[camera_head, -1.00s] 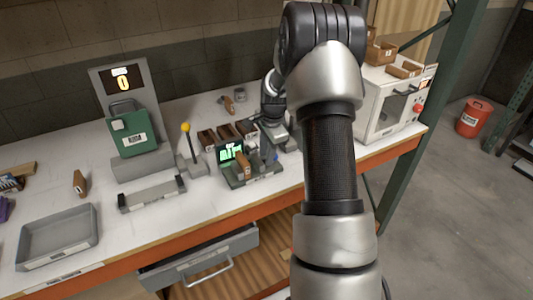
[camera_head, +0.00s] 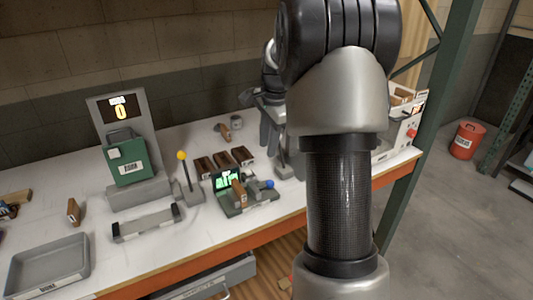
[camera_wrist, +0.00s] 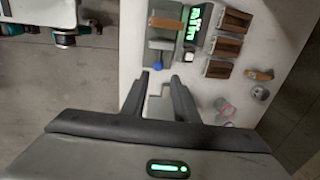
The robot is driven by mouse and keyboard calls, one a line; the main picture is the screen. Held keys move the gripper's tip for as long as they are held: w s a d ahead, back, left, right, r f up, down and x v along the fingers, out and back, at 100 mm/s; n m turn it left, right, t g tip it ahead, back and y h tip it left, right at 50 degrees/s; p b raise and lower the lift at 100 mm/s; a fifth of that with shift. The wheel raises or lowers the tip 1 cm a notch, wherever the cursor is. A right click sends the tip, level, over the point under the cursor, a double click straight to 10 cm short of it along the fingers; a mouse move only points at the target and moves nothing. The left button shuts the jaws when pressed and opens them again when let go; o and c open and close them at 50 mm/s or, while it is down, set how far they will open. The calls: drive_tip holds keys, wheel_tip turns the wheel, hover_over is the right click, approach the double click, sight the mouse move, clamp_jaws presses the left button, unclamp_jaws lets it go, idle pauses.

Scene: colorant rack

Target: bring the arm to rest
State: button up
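My gripper (camera_head: 270,128) is raised above the back of the bench, right of the row of brown blocks, partly hidden behind my own arm. In the wrist view its two dark fingers (camera_wrist: 160,80) are spread apart with a clear gap. Nothing is held between them; grey parts on the bench show beyond the gap. My arm bends up and over in front of the head camera and covers the right part of the bench.
The bench holds a grey tray (camera_head: 20,270), a green canister (camera_head: 130,165), a yellow-knobbed lever (camera_head: 187,170), a device with a green screen (camera_head: 228,180) and brown blocks (camera_head: 222,160). A red bin (camera_head: 465,140) is on the floor.

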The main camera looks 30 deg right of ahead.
drive_tip(key=shift+r, duration=0.25)
idle(0.3)
